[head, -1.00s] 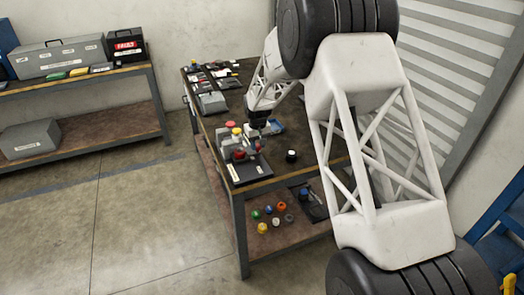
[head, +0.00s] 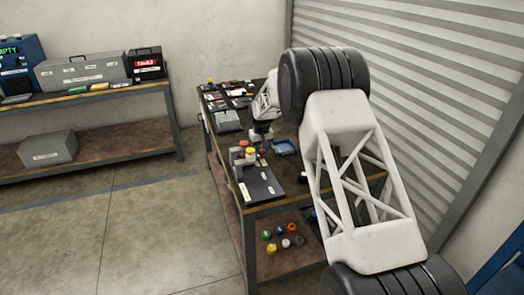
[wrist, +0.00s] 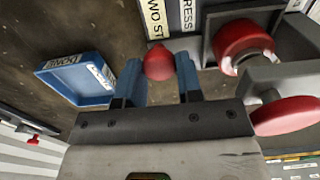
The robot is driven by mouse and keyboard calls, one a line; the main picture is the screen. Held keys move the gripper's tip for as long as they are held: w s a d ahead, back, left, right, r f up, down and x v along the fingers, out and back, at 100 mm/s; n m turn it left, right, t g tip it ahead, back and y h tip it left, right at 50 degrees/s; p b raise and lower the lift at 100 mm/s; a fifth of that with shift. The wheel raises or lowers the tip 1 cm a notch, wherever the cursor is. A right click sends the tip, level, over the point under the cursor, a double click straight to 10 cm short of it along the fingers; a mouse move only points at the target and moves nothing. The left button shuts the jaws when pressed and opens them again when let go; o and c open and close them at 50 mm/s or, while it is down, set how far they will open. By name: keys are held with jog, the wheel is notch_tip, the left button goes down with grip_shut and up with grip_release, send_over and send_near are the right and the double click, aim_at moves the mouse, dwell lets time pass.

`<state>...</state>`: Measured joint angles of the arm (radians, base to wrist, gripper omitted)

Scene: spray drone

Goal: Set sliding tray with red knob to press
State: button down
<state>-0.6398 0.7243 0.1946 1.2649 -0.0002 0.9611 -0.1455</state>
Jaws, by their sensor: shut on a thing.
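My gripper (wrist: 160,80) is shut on the round red knob (wrist: 159,60), which sits between the blue fingers in the wrist view. White labels lie past the fingertips, one reading "PRESS" (wrist: 188,14) and one reading "TWO ST..." (wrist: 155,18), partly cut off. A large red button (wrist: 288,115) is at the right. In the head view my gripper (head: 262,137) is low at the back of the black press base (head: 262,185); the knob is hidden there.
A blue bin (wrist: 78,78) lies left of my gripper, also on the bench in the head view (head: 284,147). Several coloured parts (head: 285,240) sit on the lower shelf.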

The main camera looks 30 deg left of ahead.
jog(key=shift+w+a+r, duration=0.1)
jog(key=c, duration=0.8)
grip_release()
jog(key=shift+r, duration=3.9)
